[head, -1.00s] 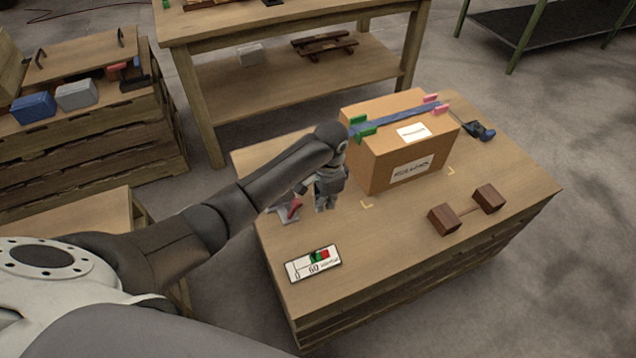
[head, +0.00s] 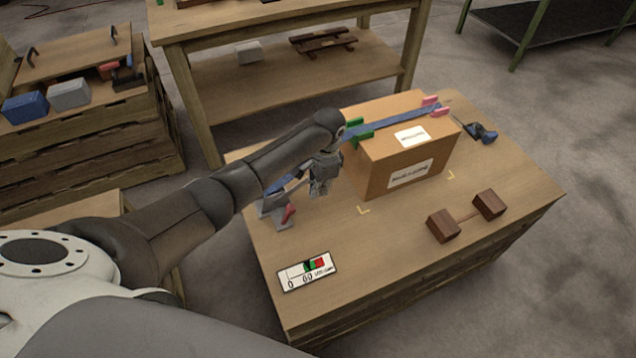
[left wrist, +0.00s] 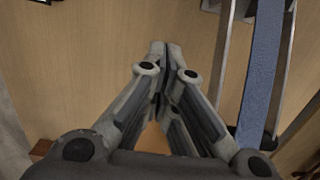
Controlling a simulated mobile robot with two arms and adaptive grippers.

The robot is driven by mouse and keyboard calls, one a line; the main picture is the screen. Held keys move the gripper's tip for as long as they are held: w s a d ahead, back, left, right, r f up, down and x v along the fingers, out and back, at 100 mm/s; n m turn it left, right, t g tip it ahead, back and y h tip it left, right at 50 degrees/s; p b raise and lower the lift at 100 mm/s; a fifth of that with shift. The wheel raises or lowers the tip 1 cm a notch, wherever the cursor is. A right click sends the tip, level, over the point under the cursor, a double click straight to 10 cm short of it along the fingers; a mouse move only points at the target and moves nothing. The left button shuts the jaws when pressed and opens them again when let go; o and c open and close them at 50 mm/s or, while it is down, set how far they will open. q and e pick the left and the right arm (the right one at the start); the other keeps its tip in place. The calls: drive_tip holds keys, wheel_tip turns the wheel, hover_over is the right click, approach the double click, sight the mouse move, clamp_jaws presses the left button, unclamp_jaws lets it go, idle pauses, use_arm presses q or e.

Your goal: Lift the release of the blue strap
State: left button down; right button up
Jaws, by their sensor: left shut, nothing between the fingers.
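A carton (head: 385,165) stands on the wooden table (head: 400,250) with the blue strap (head: 395,119) across its top. At the table's left side is a grey metal ratchet (head: 270,207) with a red part (head: 289,214), partly behind my left arm. In the left wrist view the blue strap (left wrist: 262,75) runs between two metal side plates, right of my left gripper (left wrist: 168,45). That gripper's fingertips are together and empty. In the head view my left gripper (head: 320,190) hangs above the table, between the ratchet and the carton. My right gripper is not shown.
Green (head: 357,132) and pink (head: 435,106) corner pieces sit on the carton's top edges. A gauge card (head: 306,272) lies at the front left. Two brown blocks (head: 443,226) joined by a bar lie right. A dark-and-blue fitting (head: 482,133) lies behind the carton's right end.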

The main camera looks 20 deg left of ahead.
sight(289, 214)
use_arm(q)
drive_tip(key=f, duration=0.5)
drive_tip(key=shift+s+a+f, duration=0.1)
drive_tip(key=shift+s+a, duration=0.2)
drive_tip(key=shift+a, duration=0.05)
drive_tip(key=shift+s+a+r+p, duration=0.5)
drive_tip(key=shift+s+a+r, duration=0.3)
drive_tip(key=shift+s, duration=0.2)
drive_tip(key=shift+s+a, duration=0.25)
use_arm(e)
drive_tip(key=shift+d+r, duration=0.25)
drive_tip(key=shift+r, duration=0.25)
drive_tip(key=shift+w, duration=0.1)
